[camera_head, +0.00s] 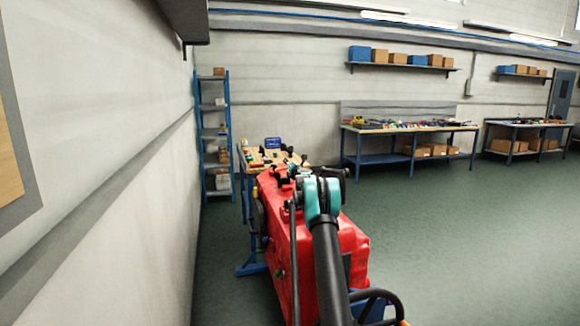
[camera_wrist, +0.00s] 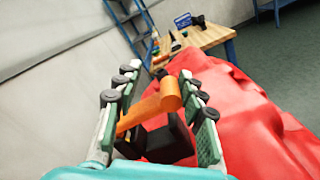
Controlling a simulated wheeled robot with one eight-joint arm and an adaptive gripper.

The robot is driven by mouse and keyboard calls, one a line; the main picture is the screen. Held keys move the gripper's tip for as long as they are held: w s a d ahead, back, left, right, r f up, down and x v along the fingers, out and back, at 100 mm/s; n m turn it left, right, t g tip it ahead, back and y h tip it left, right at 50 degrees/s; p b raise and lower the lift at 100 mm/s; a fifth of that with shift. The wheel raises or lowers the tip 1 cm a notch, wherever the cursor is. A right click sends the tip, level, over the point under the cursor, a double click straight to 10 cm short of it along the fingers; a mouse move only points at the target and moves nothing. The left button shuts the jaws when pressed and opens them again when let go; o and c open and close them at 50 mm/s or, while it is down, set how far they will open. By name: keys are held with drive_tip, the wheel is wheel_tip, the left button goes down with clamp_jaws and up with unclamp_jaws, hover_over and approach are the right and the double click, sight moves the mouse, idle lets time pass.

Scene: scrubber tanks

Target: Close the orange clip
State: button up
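The orange clip (camera_wrist: 148,108) shows in the wrist view as a lever with a rounded, cylinder-like end, tilted up to the right. It stands beside the red tank (camera_wrist: 245,115), with a dark bracket (camera_wrist: 170,142) below it. My gripper (camera_wrist: 160,75) is open, with one finger on each side of the clip. The rounded end is close to the right finger; I cannot tell whether they touch. In the head view the red tank (camera_head: 352,243) lies in front of me. My arm covers part of it, and I cannot make out the clip there.
A wooden-topped workbench (camera_wrist: 209,37) with tools stands beyond the tank. A blue shelf rack (camera_head: 213,135) stands by the left wall. Longer benches (camera_head: 415,128) line the back wall. The green floor (camera_head: 465,235) on the right is clear.

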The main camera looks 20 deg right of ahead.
drive_tip(key=s, duration=1.2)
drive_tip(key=s+a+r+n+g+y, duration=0.1)
drive_tip(key=s+a+n+g+y, duration=0.25)
drive_tip(key=s+a+n, duration=1.05)
drive_tip(key=s+a+f+n+g+y, duration=0.1)
drive_tip(key=s+a+f+n+g, duration=0.1)
drive_tip(key=s+a+n, duration=0.5)
drive_tip(key=s+a+f+n+g+y, duration=0.1)
drive_tip(key=s+a+f+n+g, duration=0.2)
drive_tip(key=s, duration=0.6)
drive_tip(key=s+d+f+n+g+h, duration=0.1)
drive_tip(key=s+f+n, duration=0.5)
drive_tip(key=s, duration=0.7)
drive_tip(key=s+d+f+n+g+h, duration=0.1)
drive_tip(key=s+f+n, duration=0.5)
drive_tip(key=s, duration=0.7)
drive_tip(key=s+d+f+n+g+h, duration=0.1)
drive_tip(key=s+f+n+g+h, duration=0.2)
drive_tip(key=s, duration=1)
wheel_tip(320, 180, down, 3)
drive_tip(key=n, duration=0.5)
drive_tip(key=shift+d, duration=0.2)
drive_tip(key=shift+r+h, duration=0.1)
drive_tip(key=shift+h, duration=0.15)
